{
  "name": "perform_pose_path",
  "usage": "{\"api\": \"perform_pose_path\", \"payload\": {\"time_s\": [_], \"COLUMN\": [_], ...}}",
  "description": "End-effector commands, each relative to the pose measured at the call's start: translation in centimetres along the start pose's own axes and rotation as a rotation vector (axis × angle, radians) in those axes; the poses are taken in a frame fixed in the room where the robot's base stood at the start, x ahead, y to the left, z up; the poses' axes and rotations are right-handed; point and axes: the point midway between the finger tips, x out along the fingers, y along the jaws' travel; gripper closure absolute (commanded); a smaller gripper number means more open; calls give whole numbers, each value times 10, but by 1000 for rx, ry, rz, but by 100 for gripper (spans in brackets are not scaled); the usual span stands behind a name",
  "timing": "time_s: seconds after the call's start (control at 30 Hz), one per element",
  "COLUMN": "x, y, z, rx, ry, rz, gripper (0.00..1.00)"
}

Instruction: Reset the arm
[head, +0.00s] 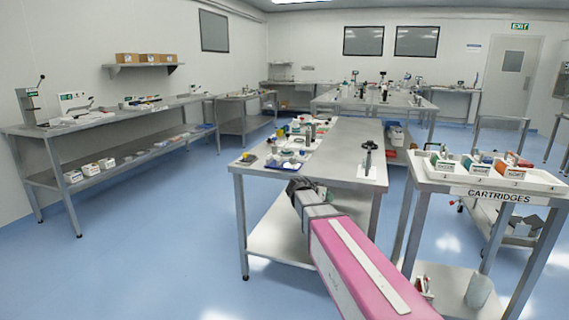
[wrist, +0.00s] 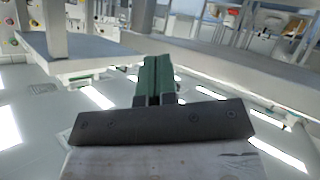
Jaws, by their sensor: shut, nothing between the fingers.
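My gripper (wrist: 157,62) is in the middle of the wrist view. Its two green fingers are together and hold nothing. Beyond them I see the floor and the undersides and legs of tables. In the head view my arm reaches forward from the lower right, with a pink link and a grey wrist. My gripper's dark end (head: 300,187) is at the near edge of the steel table (head: 345,150). The fingertips are too small to make out there.
Small items and a black stand (head: 368,158) are on the steel table. A cart labelled cartridges (head: 495,190) with white bins stands close on the right. A long bench (head: 110,125) runs along the left wall. Blue floor (head: 150,240) is clear at left.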

Motion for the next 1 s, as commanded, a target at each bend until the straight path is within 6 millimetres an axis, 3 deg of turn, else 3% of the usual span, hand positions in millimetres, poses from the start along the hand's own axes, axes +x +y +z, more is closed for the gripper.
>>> {"api": "perform_pose_path", "payload": {"time_s": [0.03,0.23,0.4,0.5,0.7,1.0], "x": [9,31,24,14,-2,-5], "y": [15,55,84,97,108,108], "z": [28,144,228,263,297,300], "rx": [-55,-306,-468,-527,-577,-585], "ry": [-74,-414,-648,-738,-817,-826], "rz": [-15,-179,-404,-541,-721,-755], "gripper": [100,100,100,100,100,100]}}
